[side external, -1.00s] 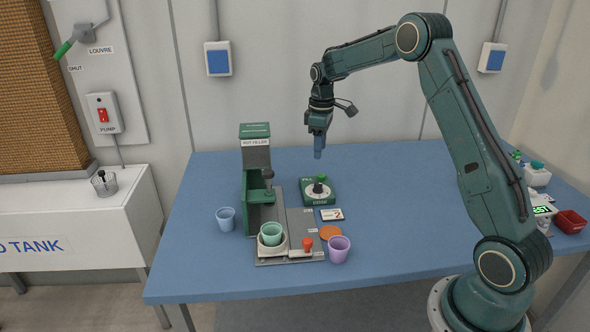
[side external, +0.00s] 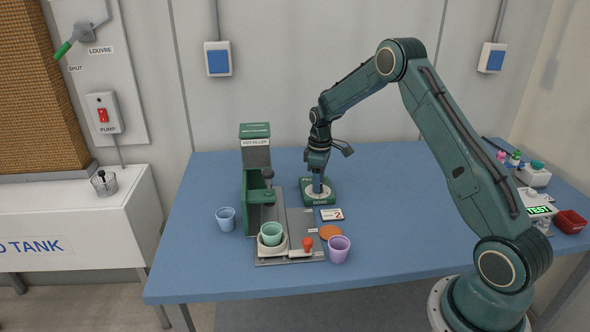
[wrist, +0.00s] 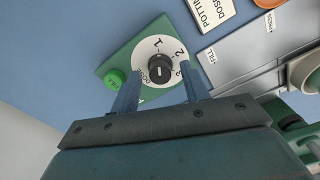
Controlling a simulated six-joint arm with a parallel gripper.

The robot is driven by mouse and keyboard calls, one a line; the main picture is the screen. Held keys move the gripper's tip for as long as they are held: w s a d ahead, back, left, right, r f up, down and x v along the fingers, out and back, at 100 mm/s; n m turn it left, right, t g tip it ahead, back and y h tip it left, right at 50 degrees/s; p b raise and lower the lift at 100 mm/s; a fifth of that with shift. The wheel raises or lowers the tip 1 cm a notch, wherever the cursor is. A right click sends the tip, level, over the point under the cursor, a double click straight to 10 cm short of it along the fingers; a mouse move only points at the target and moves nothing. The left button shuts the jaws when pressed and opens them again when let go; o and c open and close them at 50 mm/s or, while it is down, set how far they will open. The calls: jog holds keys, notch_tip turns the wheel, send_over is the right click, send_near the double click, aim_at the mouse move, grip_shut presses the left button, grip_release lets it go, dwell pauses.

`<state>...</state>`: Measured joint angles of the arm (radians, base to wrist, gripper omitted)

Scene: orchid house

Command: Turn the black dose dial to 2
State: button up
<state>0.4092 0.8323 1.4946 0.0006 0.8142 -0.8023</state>
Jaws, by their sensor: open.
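The black dose dial (wrist: 160,66) sits on a white scale disc (wrist: 146,52) with numbers, on a green box (wrist: 121,60). A pale mark shows on the dial, but I cannot tell surely which number it points to. In the wrist view my gripper (wrist: 161,84) is open, one finger on each side of the dial's near side. In the side view my gripper (side external: 317,189) is down over the box and hides the dial. Whether the fingers touch the dial is not clear.
The green pot filler (side external: 255,170) stands left of the box, with a green pot (side external: 271,234) on it. A blue cup (side external: 225,218), a purple cup (side external: 339,249) and an orange disc (side external: 330,232) are nearby. A green button (wrist: 114,78) rises from the box corner.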

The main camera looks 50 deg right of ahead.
jog(key=shift+c, duration=0.3)
jog(key=c, duration=0.9)
jog(key=shift+c, duration=0.2)
jog(key=shift+m, duration=0.4)
jog(key=m, duration=1.1)
jog(key=o, duration=1)
